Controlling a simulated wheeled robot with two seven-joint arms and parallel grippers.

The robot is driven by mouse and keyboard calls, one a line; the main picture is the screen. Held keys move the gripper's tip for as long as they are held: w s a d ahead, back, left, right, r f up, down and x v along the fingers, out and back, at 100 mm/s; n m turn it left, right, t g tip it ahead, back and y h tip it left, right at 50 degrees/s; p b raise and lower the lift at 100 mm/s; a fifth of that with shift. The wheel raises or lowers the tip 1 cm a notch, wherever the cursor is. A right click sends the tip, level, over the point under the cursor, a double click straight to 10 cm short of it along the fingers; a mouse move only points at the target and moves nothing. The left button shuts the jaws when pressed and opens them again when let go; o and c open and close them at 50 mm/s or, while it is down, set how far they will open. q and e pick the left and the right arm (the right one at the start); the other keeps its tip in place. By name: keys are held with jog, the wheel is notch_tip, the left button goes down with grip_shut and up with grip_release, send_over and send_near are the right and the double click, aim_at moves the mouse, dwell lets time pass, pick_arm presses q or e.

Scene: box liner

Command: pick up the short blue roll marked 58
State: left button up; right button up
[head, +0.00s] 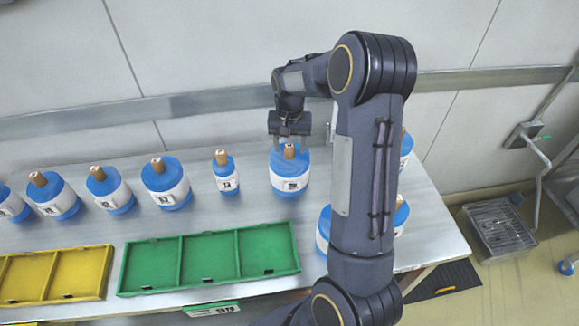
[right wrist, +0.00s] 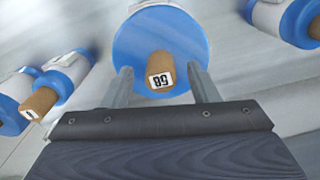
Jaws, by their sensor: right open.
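A wide, short blue and white roll (head: 289,183) with a brown core stands upright on the metal table below my right gripper (head: 289,146). In the right wrist view, this roll (right wrist: 135,48) shows its blue top and the brown core end (right wrist: 160,70), whose upside-down label seems to read 58. My right gripper, seen there too (right wrist: 161,76), is open, with one finger on each side of the core. I cannot tell whether the fingers touch it. My left gripper is not in view.
Similar rolls stand in a row to the left, the nearest a narrow one (head: 226,175). More rolls (head: 401,216) are partly hidden behind my right arm. A green tray (head: 208,284) and a yellow tray (head: 50,299), both with compartments, lie in front. The wall is close behind.

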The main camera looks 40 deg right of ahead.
jog(key=shift+f, duration=0.6)
grip_shut()
dwell(0.9)
jog(key=shift+w+r, duration=0.15)
